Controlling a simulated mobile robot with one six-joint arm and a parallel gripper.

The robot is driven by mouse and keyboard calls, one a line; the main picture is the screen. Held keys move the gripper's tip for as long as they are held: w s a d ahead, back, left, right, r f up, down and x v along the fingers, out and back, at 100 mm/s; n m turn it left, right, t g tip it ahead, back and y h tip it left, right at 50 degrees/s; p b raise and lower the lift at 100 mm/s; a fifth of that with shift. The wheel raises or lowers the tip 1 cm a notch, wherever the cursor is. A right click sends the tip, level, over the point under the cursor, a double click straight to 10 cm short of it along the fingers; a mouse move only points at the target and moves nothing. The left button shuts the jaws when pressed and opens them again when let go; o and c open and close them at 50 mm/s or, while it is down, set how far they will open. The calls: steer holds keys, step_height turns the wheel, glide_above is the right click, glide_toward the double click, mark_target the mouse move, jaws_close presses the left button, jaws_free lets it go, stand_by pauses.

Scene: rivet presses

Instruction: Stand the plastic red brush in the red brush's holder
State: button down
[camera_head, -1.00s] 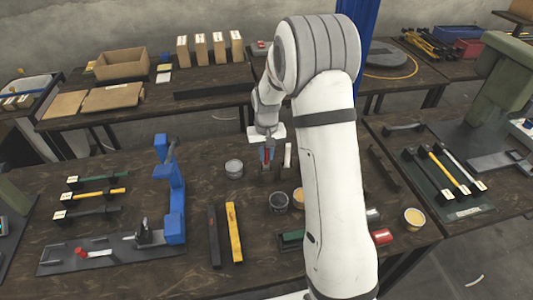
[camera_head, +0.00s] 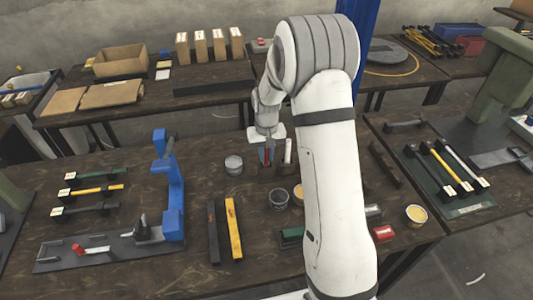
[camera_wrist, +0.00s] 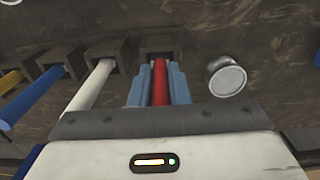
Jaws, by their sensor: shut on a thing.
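The red brush (camera_wrist: 160,84) is upright between the blue fingers of my gripper (camera_wrist: 158,72), which is shut on its handle. In the wrist view its far end reaches the dark square holder (camera_wrist: 159,46) at the right end of a row; I cannot tell how deep it sits inside. In the head view my gripper (camera_head: 267,158) points down at the holders, with the red brush (camera_head: 271,155) partly hidden by the fingers.
Neighbouring holders in the wrist view carry a white handle (camera_wrist: 94,84), a yellow one (camera_wrist: 11,80) and a blue one (camera_wrist: 33,95).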

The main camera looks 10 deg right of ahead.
steer(key=shift+f+b, duration=0.45)
steer(key=shift+f, duration=0.2)
steer(key=c, duration=1.3)
jaws_free()
step_height(320, 180, up, 7)
steer(key=shift+r+b, duration=0.2)
steer(key=shift+b, duration=0.2)
steer(key=shift+s+r, duration=0.25)
steer(key=shift+r, duration=0.3)
steer(key=s+r+t, duration=0.1)
steer(key=s+r, duration=0.8)
steer(key=s, duration=0.3)
steer(key=s+r+t, duration=0.1)
steer(key=s+t, duration=0.1)
steer(key=s, duration=1.3)
steer(key=shift+s+d, duration=0.15)
steer(key=shift+s, duration=0.25)
